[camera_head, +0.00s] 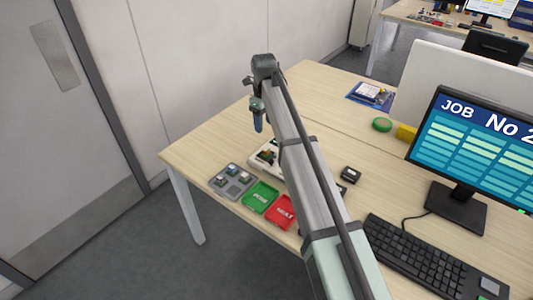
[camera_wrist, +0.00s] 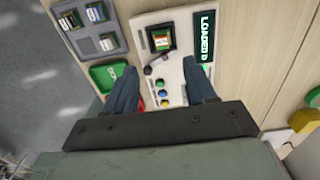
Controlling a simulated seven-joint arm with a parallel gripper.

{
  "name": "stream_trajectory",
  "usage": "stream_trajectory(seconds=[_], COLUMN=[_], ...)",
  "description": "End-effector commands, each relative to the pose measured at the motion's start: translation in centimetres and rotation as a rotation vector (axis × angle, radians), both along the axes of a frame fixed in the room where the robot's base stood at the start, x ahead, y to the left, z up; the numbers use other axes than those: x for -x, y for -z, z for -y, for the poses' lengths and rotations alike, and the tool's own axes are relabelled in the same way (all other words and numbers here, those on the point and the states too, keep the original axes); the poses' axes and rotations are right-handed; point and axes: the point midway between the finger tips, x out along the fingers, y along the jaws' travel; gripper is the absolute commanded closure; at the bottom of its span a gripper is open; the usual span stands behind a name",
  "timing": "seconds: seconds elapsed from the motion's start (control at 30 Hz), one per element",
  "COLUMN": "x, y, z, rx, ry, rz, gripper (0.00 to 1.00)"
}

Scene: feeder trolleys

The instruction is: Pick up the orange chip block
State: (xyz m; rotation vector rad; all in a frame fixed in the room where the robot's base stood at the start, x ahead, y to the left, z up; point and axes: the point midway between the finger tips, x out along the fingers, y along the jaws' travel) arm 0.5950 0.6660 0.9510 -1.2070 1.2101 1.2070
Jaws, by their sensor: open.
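In the head view the block is a small dark and orange shape (camera_head: 266,156) in the fixture, partly behind my arm. My gripper (camera_wrist: 160,68) is open and empty, its two dark fingers spread over the near part of the fixture, below the block in the picture. In the head view my gripper (camera_head: 258,122) hangs above the table, clear of everything.
A grey tray (camera_wrist: 85,30) with several chip blocks lies left of the fixture. A green tray (camera_head: 260,197) and a red tray (camera_head: 282,212) lie at the front edge. The fixture has a lever, coloured buttons and a "LOADED" sign (camera_wrist: 205,38). A monitor (camera_head: 475,140) stands right.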

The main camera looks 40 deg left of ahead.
Motion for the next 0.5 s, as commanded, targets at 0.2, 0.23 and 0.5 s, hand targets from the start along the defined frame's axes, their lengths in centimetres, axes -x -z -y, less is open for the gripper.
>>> stream_trajectory(seconds=[0.2,0.23,0.5], x=[0.1,0.1,0.0], y=[3.8,4.3,6.8], z=[0.2,0.2,0.1], rx=[0.002,0.002,0.001], ry=[-0.001,-0.002,-0.002], rz=[-0.002,-0.002,0.000], gripper=[0.45,0.45,0.45])
